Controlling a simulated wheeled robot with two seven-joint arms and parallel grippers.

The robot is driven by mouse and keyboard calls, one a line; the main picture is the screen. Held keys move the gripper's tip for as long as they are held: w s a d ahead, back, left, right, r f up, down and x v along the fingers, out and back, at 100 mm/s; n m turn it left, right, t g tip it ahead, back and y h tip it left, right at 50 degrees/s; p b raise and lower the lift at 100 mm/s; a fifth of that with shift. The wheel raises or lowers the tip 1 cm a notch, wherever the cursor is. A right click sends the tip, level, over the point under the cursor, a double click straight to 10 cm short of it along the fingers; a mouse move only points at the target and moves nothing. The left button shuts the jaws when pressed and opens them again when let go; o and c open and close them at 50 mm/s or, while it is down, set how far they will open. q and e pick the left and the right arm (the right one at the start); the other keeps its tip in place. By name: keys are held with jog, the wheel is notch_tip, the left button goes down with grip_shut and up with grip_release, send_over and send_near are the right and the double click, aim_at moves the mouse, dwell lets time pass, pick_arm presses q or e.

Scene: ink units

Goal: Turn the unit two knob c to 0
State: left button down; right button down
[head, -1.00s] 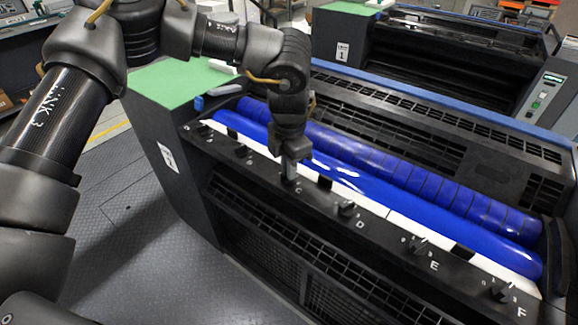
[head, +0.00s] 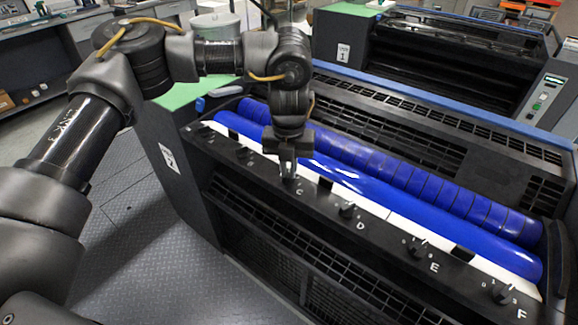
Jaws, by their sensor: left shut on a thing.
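Unit two (head: 390,115) is the near black ink unit with blue rollers and a row of lettered knobs along its front rail. My left gripper (head: 287,174) points down at knob c, just left of the letter C, and is shut on it. The gripper covers the knob, so its pointer and setting are hidden. Knob d (head: 347,210), knob e (head: 417,247) and knob f (head: 501,293) stand to the right on the same rail. My right gripper is not in view.
The blue ink roller (head: 400,195) lies close behind the knob rail. Two more knobs sit left of my gripper, one of them here (head: 243,154). Unit one (head: 430,60) stands behind. The floor (head: 130,220) at left front is clear.

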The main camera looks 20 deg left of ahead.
pick_arm(q)
jog(key=n+p, duration=0.1)
jog(key=n, duration=0.1)
jog(key=n+p, duration=0.1)
jog(key=n, duration=0.2)
jog(key=shift+a+r+p, duration=0.1)
jog(key=shift+r+p, duration=0.1)
jog(key=shift+p, duration=0.1)
jog(key=shift+f+n+p, duration=0.1)
jog(key=shift+n+p, duration=0.75)
jog(key=shift+n, duration=1.15)
jog(key=c, duration=1.5)
grip_release()
jog(key=shift+f, duration=0.1)
notch_tip(320, 180, up, 11)
jog(key=b, duration=0.1)
jog(key=shift+b, duration=0.3)
jog(key=shift+f, duration=0.15)
